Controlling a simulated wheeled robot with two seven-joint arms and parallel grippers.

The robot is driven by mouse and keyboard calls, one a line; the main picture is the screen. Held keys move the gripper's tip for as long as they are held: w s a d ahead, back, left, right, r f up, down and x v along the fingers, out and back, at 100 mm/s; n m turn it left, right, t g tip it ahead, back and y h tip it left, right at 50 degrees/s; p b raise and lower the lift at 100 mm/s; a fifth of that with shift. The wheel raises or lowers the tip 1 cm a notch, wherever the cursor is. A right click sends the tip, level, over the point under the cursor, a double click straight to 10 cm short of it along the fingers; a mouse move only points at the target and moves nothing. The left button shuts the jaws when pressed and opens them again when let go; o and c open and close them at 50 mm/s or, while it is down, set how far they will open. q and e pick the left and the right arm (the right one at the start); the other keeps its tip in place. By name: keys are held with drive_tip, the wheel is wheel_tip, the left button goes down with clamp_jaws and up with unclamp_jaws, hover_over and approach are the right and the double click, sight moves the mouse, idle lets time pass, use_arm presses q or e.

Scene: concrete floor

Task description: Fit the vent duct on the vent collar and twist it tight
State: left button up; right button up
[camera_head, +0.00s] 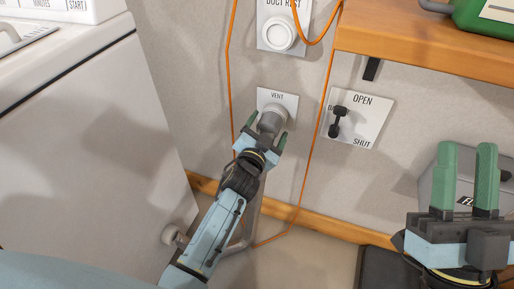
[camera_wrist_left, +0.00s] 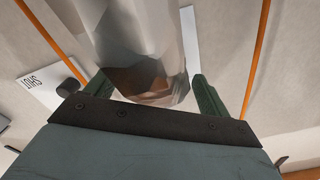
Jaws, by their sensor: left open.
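The grey end of the vent duct (camera_head: 271,121) is at the white plate marked VENT (camera_head: 291,101). The collar is hidden behind it, so I cannot tell how fully it is seated. My left gripper (camera_head: 267,130) is open, with its green fingers on either side of the duct end. In the left wrist view the shiny grey duct end (camera_wrist_left: 140,45) stands between the open fingers (camera_wrist_left: 150,92); contact is unclear. A grey tube (camera_head: 250,222) shows below, partly behind my left arm. My right gripper (camera_head: 467,178) is open and empty at the lower right.
An orange cord (camera_head: 315,135) hangs in loops around the vent plate. An OPEN/SHUT plate (camera_head: 371,117) with a black lever (camera_head: 338,121) is to the right. A DUCT REST plate (camera_head: 268,42) is above. A white appliance (camera_head: 85,130) stands left, and a wooden shelf (camera_head: 425,55) juts out upper right.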

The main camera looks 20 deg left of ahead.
use_arm(q)
drive_tip(key=s+p, duration=0.2)
drive_tip(key=s, duration=0.3)
drive_tip(key=shift+s+a+r, duration=0.1)
drive_tip(key=shift+s+r, duration=0.05)
drive_tip(key=shift+s, duration=0.15)
drive_tip(key=s+p, duration=0.2)
drive_tip(key=s, duration=0.5)
drive_tip(key=shift+s, duration=0.3)
use_arm(e)
drive_tip(key=w+f+g+h, duration=0.2)
drive_tip(key=w+f+g, duration=0.1)
drive_tip(key=f+g, duration=0.6)
drive_tip(key=shift+w+d+f+h, duration=0.2)
drive_tip(key=shift+w+f+h, duration=0.2)
drive_tip(key=shift+f, duration=0.05)
use_arm(q)
drive_tip(key=shift+a, duration=0.15)
